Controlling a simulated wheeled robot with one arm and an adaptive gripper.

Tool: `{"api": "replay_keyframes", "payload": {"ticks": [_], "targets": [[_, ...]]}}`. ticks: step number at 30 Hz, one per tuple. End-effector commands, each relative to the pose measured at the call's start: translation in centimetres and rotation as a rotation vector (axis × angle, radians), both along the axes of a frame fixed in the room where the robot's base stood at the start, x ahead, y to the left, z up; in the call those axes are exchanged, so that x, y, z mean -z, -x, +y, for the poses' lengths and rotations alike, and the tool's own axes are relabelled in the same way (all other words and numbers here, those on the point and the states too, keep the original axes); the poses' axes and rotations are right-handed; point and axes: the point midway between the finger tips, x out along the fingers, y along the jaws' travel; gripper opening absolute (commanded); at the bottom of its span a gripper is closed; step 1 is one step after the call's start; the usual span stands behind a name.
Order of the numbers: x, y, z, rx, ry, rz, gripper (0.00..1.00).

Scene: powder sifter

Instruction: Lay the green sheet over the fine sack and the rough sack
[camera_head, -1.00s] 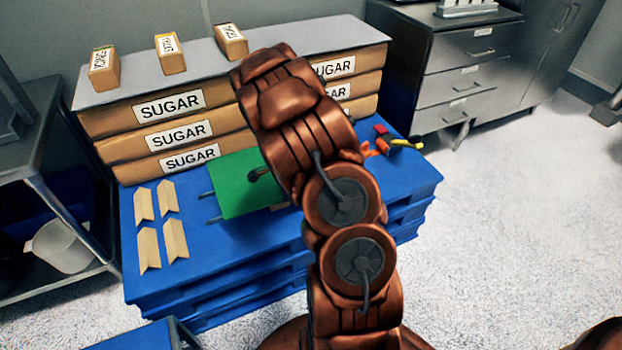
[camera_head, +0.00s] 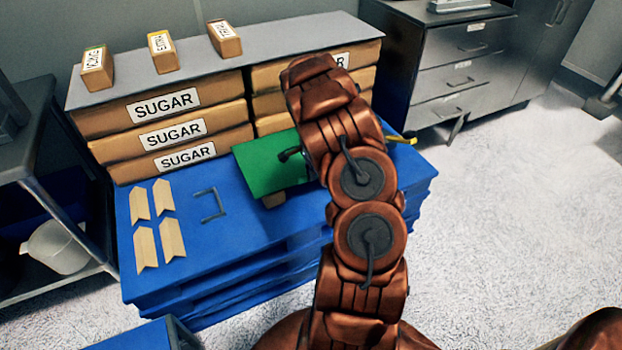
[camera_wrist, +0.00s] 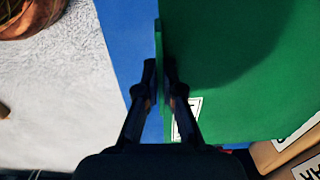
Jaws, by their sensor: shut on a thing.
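The green sheet (camera_head: 262,165) is held above the blue pallet, in front of the stacked sugar sacks. In the wrist view, the green sheet (camera_wrist: 240,60) fills the right half. My gripper (camera_wrist: 160,80) is shut on a narrow upright green rib at its edge. In the head view, the tip of my gripper (camera_head: 288,155) shows at the sheet, and my arm hides its right part. Small labelled packs stand on the grey top: a left one (camera_head: 97,69), a middle one (camera_head: 164,54) and a right one (camera_head: 226,40). I cannot tell which sacks are fine and rough.
Large sugar sacks (camera_head: 165,131) are stacked at the back of the blue pallet (camera_head: 240,240). A thin grey bracket (camera_head: 209,206) and several tan chevron pieces (camera_head: 172,237) lie on its left part. Grey drawers (camera_head: 465,65) stand at the right.

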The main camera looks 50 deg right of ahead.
Motion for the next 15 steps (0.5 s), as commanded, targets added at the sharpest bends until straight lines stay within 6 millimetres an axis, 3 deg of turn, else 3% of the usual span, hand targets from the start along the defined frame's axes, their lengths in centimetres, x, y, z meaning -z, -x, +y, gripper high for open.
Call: {"api": "replay_keyframes", "payload": {"ticks": [6, 15], "targets": [[2.6, 0.1, 0.1, 0.000, -0.004, 0.003, 0.00], [2.7, 0.0, 0.1, 0.000, -0.002, 0.000, 0.00]]}}
